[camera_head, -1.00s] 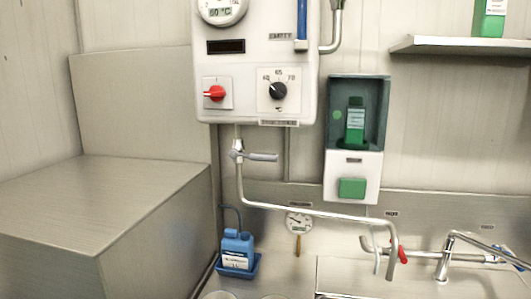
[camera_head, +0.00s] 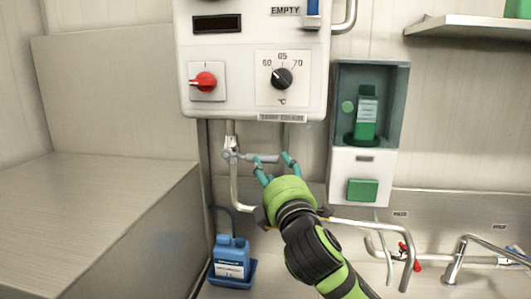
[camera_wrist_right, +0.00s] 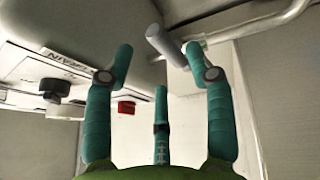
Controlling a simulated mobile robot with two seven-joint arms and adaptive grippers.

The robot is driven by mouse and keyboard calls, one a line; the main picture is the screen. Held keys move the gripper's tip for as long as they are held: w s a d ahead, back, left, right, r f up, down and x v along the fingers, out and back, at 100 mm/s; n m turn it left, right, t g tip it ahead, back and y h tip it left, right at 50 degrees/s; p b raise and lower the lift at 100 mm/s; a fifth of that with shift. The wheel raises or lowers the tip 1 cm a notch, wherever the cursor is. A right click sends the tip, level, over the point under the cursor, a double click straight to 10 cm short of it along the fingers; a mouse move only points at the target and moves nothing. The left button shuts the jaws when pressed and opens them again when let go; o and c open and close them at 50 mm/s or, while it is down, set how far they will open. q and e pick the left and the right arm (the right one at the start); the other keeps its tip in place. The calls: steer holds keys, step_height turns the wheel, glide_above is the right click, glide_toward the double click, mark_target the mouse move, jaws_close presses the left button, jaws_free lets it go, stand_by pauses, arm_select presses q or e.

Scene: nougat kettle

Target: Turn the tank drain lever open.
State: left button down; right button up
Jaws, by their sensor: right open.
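The drain lever (camera_head: 264,158) is a grey rounded handle on the valve of the pipe under the white tank (camera_head: 250,100). It points roughly sideways to the right. My right gripper (camera_head: 274,163), green with teal fingers, is open at the lever's outer part, with a finger to either side in the head view. In the right wrist view the lever's grey end (camera_wrist_right: 166,46) shows between the two upper fingertips of the gripper (camera_wrist_right: 158,50). I cannot tell whether any finger touches it. My left gripper is not in view.
A red switch (camera_head: 204,82) and a black dial (camera_head: 281,78) are on the tank front. A green-bottle dispenser (camera_head: 366,130) hangs to the right. A blue canister (camera_head: 231,256) stands below left. A bent pipe (camera_head: 365,224) runs right behind my arm. A metal box (camera_head: 100,190) fills the left.

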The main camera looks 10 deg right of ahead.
mark_target(267, 158)
steer(key=w, duration=0.1)
steer(key=w+p, duration=0.1)
steer(key=w, duration=0.1)
steer(key=w+r+p, duration=0.1)
steer(key=w, duration=0.1)
steer(key=shift+a, duration=0.1)
steer(key=shift+w, duration=0.35)
steer(key=shift+c, duration=0.4)
steer(key=shift+f, duration=0.1)
jaws_close()
